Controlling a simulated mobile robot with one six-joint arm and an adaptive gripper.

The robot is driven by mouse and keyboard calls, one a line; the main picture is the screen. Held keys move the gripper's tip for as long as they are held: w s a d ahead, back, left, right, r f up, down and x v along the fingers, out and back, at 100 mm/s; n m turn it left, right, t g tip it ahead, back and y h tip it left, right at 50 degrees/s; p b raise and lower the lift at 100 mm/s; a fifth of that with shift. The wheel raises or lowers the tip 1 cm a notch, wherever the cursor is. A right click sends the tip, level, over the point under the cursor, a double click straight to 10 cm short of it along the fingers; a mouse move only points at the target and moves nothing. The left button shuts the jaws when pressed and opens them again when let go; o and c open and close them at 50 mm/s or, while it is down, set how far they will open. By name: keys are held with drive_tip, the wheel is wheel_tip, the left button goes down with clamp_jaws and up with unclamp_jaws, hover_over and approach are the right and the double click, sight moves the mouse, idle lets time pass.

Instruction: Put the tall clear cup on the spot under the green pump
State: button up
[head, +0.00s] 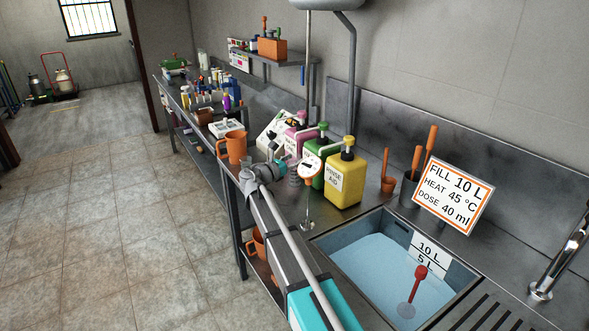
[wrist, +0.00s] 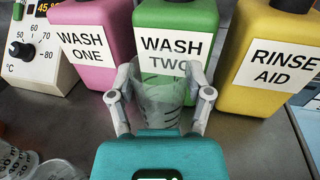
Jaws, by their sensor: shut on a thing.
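My gripper (wrist: 162,88) is shut on the tall clear cup (wrist: 158,98), with one finger on each side of it. The cup is see-through, with dark marks on its side, and looks upright. It is in front of the green WASH TWO bottle (wrist: 172,16), whose label shows through it. In the head view the green bottle (head: 322,147) stands between the pink and yellow ones. My gripper (head: 281,166) is in front of these bottles, and the cup is hard to make out there. The pump heads are outside the wrist view. I cannot see a marked spot under the green pump.
The pink WASH ONE bottle (wrist: 95,42) and yellow RINSE AID bottle (wrist: 270,60) flank the green one closely. Other clear cups (wrist: 20,162) stand at the lower left. A water-filled sink (head: 375,270) lies front right.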

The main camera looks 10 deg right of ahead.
sight(289, 170)
drive_tip(key=shift+w+d, duration=0.25)
drive_tip(key=shift+d, duration=0.05)
drive_tip(key=shift+f+b, duration=1.75)
drive_tip(key=shift+b, duration=0.05)
drive_tip(key=shift+f, duration=0.15)
drive_tip(key=o, duration=1)
drive_tip(key=shift+r, duration=0.25)
drive_tip(key=v, duration=1.2)
